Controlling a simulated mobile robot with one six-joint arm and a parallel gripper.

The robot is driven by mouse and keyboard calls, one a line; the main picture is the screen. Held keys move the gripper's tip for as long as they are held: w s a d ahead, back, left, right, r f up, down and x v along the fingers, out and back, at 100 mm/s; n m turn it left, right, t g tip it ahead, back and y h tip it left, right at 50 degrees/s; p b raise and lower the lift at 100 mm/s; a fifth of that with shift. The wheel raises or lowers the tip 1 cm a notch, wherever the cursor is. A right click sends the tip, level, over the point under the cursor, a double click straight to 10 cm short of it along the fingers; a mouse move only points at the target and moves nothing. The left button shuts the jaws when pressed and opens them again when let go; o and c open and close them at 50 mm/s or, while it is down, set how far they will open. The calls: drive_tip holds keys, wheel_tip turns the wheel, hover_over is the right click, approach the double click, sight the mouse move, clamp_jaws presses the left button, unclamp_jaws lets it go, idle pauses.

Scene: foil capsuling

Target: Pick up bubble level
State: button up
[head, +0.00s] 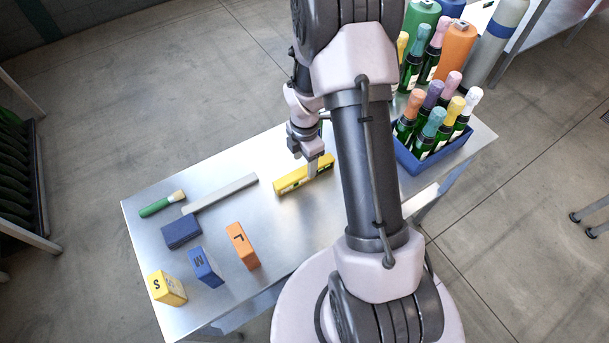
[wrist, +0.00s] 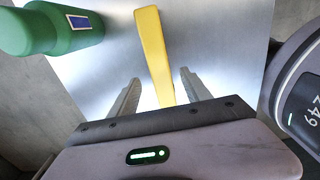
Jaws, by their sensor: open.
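The bubble level (head: 303,175) is a long yellow bar lying on the steel table (head: 262,221), left of my arm in the head view. My gripper (head: 315,165) is right over its right part, pointing down. In the wrist view the level (wrist: 154,58) runs lengthwise between my two gripper fingers (wrist: 160,95), with a gap showing on both sides. The fingers are apart and hold nothing. The near end of the level is hidden behind the gripper body in the wrist view.
A green brush (head: 161,204), a grey bar (head: 220,194), a dark blue block (head: 181,233) and lettered yellow, blue and orange blocks lie to the left. A blue crate (head: 437,158) of foil-topped bottles stands right. A green cylinder (wrist: 62,29) shows in the wrist view.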

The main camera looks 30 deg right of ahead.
sight(305, 169)
wheel_tip(305, 169, down, 5)
drive_tip(key=shift+r+b, duration=0.1)
drive_tip(key=shift+b, duration=0.85)
drive_tip(key=shift+r, duration=0.15)
drive_tip(key=shift+a, duration=0.1)
clamp_jaws()
drive_tip(key=shift+r, duration=0.15)
